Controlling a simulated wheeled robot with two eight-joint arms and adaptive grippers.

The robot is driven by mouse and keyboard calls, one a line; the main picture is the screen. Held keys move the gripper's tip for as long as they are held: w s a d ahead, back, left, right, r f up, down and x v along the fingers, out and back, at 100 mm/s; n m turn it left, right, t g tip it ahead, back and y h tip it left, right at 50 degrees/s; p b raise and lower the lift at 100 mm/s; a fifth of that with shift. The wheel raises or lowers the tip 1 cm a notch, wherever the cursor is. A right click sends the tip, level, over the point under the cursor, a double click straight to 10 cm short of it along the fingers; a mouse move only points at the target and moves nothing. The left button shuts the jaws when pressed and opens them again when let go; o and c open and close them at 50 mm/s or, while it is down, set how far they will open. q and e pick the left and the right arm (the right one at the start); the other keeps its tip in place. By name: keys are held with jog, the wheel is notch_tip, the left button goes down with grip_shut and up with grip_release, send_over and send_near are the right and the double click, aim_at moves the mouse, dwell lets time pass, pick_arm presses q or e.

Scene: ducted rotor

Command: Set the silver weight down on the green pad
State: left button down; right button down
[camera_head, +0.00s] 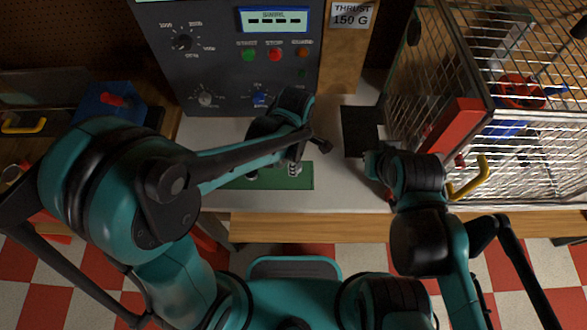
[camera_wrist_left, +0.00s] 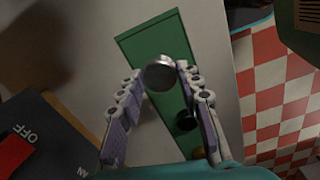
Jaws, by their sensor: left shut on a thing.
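The silver weight (camera_wrist_left: 160,75) is a round shiny piece between the two fingertips of my left gripper (camera_wrist_left: 159,72), which is shut on it. In the wrist view it overlaps the green pad (camera_wrist_left: 150,45); the height between them is hard to tell. In the head view, my left gripper (camera_head: 295,168) is over the right part of the green pad (camera_head: 305,183), and my arm hides much of the pad. A dark weight (camera_wrist_left: 187,122) and a brass piece (camera_wrist_left: 198,152) show on the pad, between the fingers. My right gripper (camera_head: 378,168) is beside the cage; its fingers are unclear.
A grey control box (camera_head: 220,60) with dials and buttons stands behind the pad. A wire cage (camera_head: 530,150) with a red bar (camera_head: 455,130) and yellow handle (camera_head: 470,178) stands at right. A dark square (camera_head: 360,130) lies on the bench between. The bench's wooden front edge (camera_head: 310,227) is close.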

pick_arm(q)
notch_tip(320, 180, down, 4)
jog(key=shift+a+f+b, duration=0.1)
jog(key=shift+f+b, duration=0.05)
jog(key=shift+b, duration=0.65)
jog(key=c, duration=1.5)
grip_release()
jog(key=shift+f, duration=0.1)
jog(key=o, duration=0.5)
jog(key=shift+c, duration=0.2)
